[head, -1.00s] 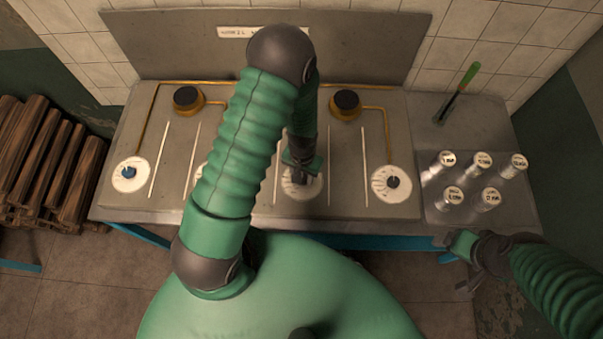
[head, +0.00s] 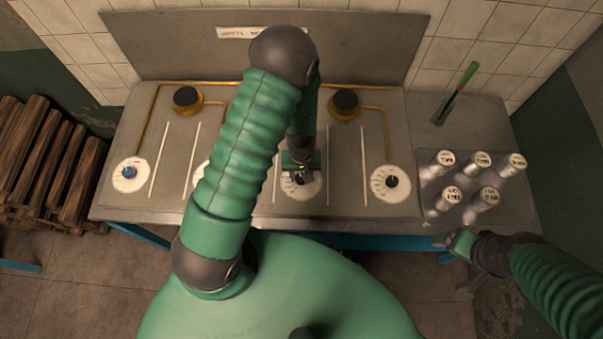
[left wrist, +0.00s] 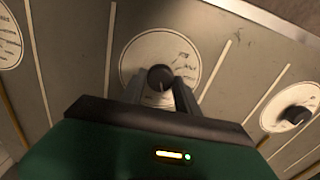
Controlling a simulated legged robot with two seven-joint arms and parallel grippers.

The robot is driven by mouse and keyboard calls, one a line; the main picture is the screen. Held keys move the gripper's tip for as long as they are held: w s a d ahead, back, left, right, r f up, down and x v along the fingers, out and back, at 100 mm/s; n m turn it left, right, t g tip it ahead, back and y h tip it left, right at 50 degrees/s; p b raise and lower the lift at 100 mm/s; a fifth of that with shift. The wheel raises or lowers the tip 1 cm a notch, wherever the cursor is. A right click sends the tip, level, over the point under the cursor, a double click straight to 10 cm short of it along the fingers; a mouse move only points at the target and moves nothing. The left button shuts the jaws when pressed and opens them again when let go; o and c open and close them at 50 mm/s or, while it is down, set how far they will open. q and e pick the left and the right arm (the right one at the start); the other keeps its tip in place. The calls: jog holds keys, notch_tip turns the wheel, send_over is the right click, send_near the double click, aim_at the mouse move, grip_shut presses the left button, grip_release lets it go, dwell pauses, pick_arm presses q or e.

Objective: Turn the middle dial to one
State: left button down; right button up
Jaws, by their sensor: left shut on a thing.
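Several white round dials with dark marks lie along the front of the grey panel. The dial second from the right (head: 300,190) sits under my left gripper (head: 302,170), and the arm partly covers it. In the left wrist view this dial (left wrist: 137,55) has a dark round knob (left wrist: 160,77). My left gripper (left wrist: 160,92) is shut on that knob, one finger on each side. The marks on the dial are too blurred to read. My right gripper (head: 455,255) is low at the right, in front of the panel's edge, apart from the dials; its fingers are unclear.
The left dial (head: 130,175) has a blue knob and the right dial (head: 391,183) a dark one. Two burners (head: 187,99) stand behind. Several labelled metal bottles (head: 443,165) and a green-handled tool (head: 455,92) are at the right. Logs (head: 45,165) are stacked at the far left.

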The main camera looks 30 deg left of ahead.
pick_arm(q)
jog(key=c, duration=0.9)
grip_release()
jog(key=shift+c, duration=0.2)
jog(key=shift+o, duration=0.2)
jog(key=shift+r, duration=0.1)
notch_tip(320, 180, up, 17)
jog(key=shift+f, duration=0.2)
